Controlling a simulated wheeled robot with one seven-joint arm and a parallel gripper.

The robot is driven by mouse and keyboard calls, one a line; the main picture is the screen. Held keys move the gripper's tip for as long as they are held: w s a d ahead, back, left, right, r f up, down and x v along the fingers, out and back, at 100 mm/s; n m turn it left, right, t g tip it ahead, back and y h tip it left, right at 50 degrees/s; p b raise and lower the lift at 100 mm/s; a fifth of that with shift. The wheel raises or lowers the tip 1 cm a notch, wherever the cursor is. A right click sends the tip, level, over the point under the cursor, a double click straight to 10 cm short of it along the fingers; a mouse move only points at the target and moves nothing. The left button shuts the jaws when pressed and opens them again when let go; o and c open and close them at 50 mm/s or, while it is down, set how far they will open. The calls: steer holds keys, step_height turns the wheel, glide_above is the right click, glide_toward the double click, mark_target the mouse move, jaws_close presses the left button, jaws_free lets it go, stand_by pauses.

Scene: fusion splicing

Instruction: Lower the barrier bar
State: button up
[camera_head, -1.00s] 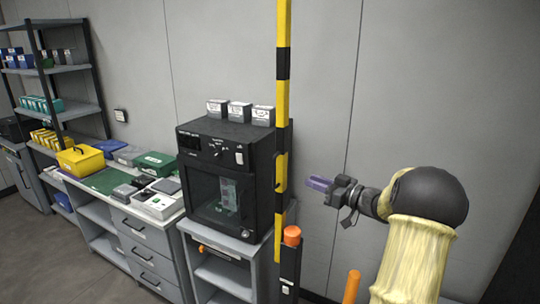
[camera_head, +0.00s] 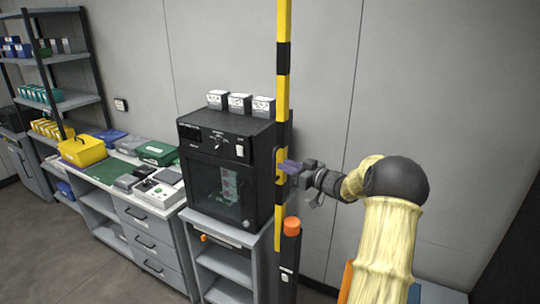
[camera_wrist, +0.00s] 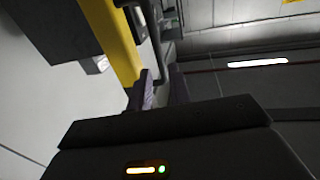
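The yellow and black barrier bar (camera_head: 283,105) stands upright beside a dark post (camera_head: 289,265) with an orange cap (camera_head: 292,225). In the wrist view the bar's yellow side (camera_wrist: 112,35) runs down from the top edge toward the fingers. My gripper (camera_head: 285,167) is at the bar, at mid-height, reaching from the right. Its two purple fingers (camera_wrist: 163,86) are apart in the wrist view. A thin dark rod, like a handle on the bar (camera_wrist: 155,35), runs down toward the gap between them. Whether a finger touches it is unclear.
A black oven-like cabinet (camera_head: 212,150) stands on a grey stand (camera_head: 222,262) just left of the bar, with small boxes on top. A workbench (camera_head: 150,222) with trays and a yellow box (camera_head: 82,151) is further left. Bare wall (camera_head: 430,80) lies behind and right.

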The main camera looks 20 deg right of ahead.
mark_target(279, 150)
steer(key=p+x, duration=0.2)
steer(key=x, duration=0.5)
steer(key=shift+w+p, duration=0.3)
steer(key=shift+p, duration=0.05)
steer(key=shift+a, duration=0.1)
jaws_close()
